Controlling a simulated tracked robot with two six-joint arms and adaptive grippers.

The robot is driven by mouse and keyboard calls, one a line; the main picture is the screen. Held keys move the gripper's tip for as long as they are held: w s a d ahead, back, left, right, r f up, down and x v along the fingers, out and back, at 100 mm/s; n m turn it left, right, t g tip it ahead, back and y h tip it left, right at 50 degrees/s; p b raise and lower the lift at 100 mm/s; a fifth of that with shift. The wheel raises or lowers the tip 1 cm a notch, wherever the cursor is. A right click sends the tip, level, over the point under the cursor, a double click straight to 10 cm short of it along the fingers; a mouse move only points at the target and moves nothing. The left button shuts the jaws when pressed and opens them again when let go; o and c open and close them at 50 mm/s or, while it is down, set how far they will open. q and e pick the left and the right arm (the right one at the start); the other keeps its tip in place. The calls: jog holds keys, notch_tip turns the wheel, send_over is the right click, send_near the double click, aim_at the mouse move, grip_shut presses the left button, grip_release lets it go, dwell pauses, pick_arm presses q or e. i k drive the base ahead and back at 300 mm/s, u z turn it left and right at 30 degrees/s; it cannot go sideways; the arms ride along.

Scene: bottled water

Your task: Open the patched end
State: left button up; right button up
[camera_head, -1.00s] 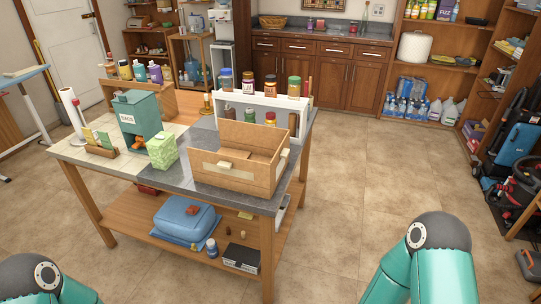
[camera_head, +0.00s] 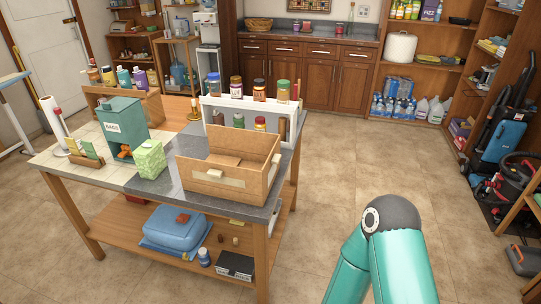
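A shrink-wrapped pack of bottled water (camera_head: 398,84) with blue film stands on the floor under the back-right shelves. Several bottles (camera_head: 392,107) show in front of it. I cannot make out a patch on the pack at this distance. An open cardboard box (camera_head: 255,183) sits on the table's near right corner, with a pale patch (camera_head: 232,181) and a small cream block on its front. My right arm's teal links show at the lower right, well short of the pack. Neither gripper is in view.
The worktable (camera_head: 180,185) fills the left, with a green dispenser (camera_head: 124,128) and a white rack (camera_head: 208,112) on top. White jugs (camera_head: 434,109) stand beside the water. A vacuum (camera_head: 509,172) stands at the right. The tiled floor between is clear.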

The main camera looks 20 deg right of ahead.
aim_at(269, 170)
jog(key=i, duration=0.9)
jog(key=z, duration=0.1)
